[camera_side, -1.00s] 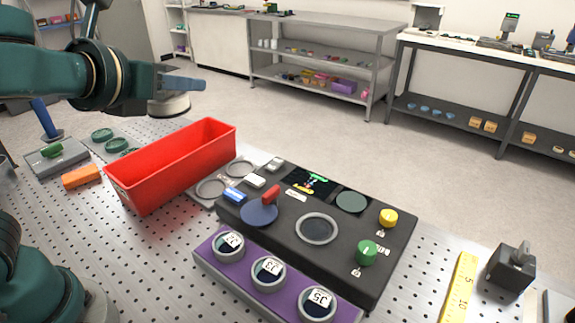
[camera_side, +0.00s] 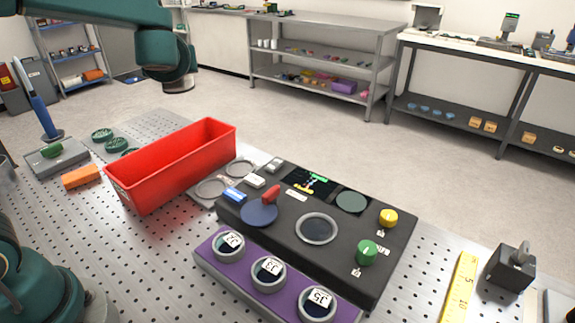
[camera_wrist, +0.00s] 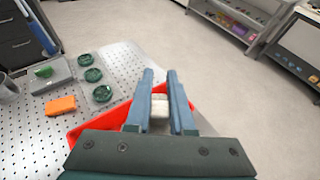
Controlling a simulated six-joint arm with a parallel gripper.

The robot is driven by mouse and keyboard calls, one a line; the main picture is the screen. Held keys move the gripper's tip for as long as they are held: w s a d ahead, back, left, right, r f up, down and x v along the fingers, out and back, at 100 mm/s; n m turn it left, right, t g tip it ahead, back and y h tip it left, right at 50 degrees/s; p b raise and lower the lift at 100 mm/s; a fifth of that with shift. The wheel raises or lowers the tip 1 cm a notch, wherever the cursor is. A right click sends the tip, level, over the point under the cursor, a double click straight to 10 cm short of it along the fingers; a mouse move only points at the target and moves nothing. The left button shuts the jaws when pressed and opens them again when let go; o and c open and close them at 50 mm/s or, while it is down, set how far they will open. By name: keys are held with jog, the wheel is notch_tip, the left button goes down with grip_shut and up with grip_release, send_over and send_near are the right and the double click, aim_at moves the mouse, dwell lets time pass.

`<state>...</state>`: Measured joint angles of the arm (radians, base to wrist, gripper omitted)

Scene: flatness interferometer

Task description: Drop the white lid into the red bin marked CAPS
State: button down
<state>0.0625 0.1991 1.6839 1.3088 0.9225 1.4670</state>
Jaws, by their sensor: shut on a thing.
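My gripper (camera_wrist: 160,82) is shut on the white lid (camera_wrist: 159,114), which shows between its two blue-grey fingers in the wrist view. The red bin (camera_side: 160,182) is a long open box on the perforated bench. In the wrist view the bin (camera_wrist: 76,130) lies below my gripper, mostly covered by it. Its inside floor and CAPS marking cannot be made out.
An orange block (camera_side: 82,177), green discs (camera_side: 102,135) and a grey box (camera_side: 57,158) lie left. The air above the bin is clear.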

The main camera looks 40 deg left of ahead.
jog(key=a+f+n+g, duration=0.1)
jog(key=a+f, duration=0.2)
jog(key=f, duration=0.2)
jog(key=a+f+g+y, duration=0.1)
jog(key=a+f, duration=0.2)
jog(key=f, duration=0.3)
jog(key=shift+s+n, duration=0.15)
jog(key=shift+n, duration=0.25)
jog(key=shift+f, duration=0.1)
jog(key=c, duration=0.7)
grip_release()
jog(key=shift+v, duration=2.55)
